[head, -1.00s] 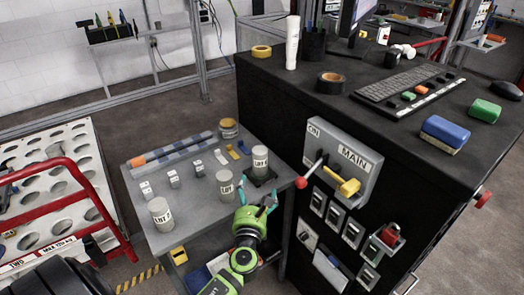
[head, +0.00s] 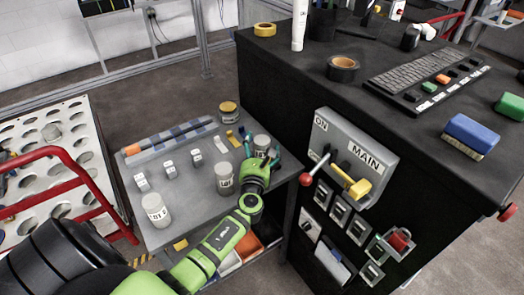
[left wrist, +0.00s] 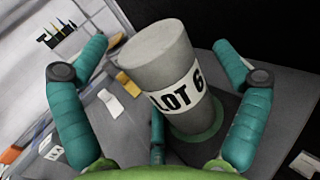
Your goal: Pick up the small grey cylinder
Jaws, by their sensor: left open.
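A small grey cylinder (head: 261,143) with a white label stands upright at the right end of the grey side table (head: 190,225). In the left wrist view the cylinder (left wrist: 160,58) reads "LOT 6" and stands on a green ring on a dark square pad (left wrist: 222,110). My left gripper (head: 262,155) is open, its teal fingers (left wrist: 160,60) spread on both sides of the cylinder with gaps visible. Two similar labelled cylinders stand on the table, one in the middle (head: 224,180) and one at front left (head: 156,210). My right gripper is out of view.
The black cabinet (head: 290,100) rises just right of the table, with a MAIN switch panel (head: 350,150) and levers. Small white weights (head: 169,170), a blue-grey rack (head: 170,140) and a yellow-topped jar (head: 229,112) are on the table. A red rail (head: 70,165) stands left.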

